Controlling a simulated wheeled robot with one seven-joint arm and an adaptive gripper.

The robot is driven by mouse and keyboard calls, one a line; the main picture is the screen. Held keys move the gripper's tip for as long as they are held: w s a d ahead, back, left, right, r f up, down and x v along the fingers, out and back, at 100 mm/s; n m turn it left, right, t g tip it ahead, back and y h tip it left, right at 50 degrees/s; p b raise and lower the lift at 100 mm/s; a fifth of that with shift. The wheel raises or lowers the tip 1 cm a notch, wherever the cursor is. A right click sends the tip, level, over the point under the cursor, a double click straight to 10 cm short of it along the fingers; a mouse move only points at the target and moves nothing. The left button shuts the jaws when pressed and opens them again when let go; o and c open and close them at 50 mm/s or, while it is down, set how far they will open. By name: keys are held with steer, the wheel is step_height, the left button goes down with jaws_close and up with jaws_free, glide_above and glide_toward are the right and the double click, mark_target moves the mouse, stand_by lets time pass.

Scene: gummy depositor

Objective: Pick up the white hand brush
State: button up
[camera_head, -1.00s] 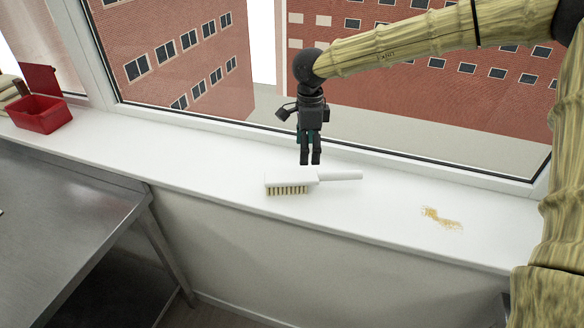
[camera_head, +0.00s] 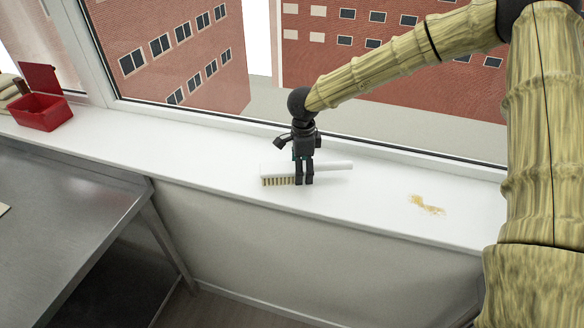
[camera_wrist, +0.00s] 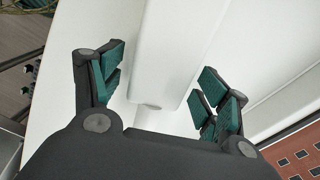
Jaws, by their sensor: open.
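The white hand brush (camera_head: 276,170) lies on the white window sill, bristles to the front and handle (camera_head: 336,166) to the right. My gripper (camera_head: 304,182) is at the brush in the head view, in front of the place where the head meets the handle, and hides part of it. In the wrist view my gripper (camera_wrist: 158,90) is open, with green finger pads on either side of the brush (camera_wrist: 170,60). Gaps show between the pads and the brush. The brush's underside and the exact height of the fingertips are hidden.
The sill (camera_head: 200,165) runs along a window. A brown spill (camera_head: 427,205) lies on it to the right. An open red box (camera_head: 42,112) stands at the far left. A metal table (camera_head: 65,205) stands below the sill at left.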

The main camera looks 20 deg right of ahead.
steer(key=shift+s, duration=0.4)
steer(key=shift+w+f, duration=0.15)
steer(key=shift+w, duration=0.1)
steer(key=shift+w+f, duration=0.2)
steer(key=shift+w, duration=0.1)
steer(key=shift+c, duration=1.2)
steer(key=c, duration=0.3)
steer(key=shift+s+r, duration=0.25)
steer(key=shift+s, duration=0.05)
steer(key=c, duration=0.7)
steer(key=shift+c, duration=0.4)
steer(key=shift+w+f, duration=0.1)
steer(key=shift+w, duration=0.1)
steer(key=shift+s+r+b, duration=0.1)
steer(key=shift+r+b, duration=0.45)
steer(key=shift+r, duration=0.2)
step_height(320, 180, up, 2)
steer(key=shift+b, duration=0.55)
steer(key=s+a+b, duration=0.2)
steer(key=s, duration=0.5)
steer(key=s+a+r+b, duration=0.1)
steer(key=s+a+b, duration=0.1)
steer(key=s, duration=0.6)
steer(key=shift+a+r+b, duration=0.3)
steer(key=shift+a, duration=0.2)
steer(key=shift+s, duration=0.1)
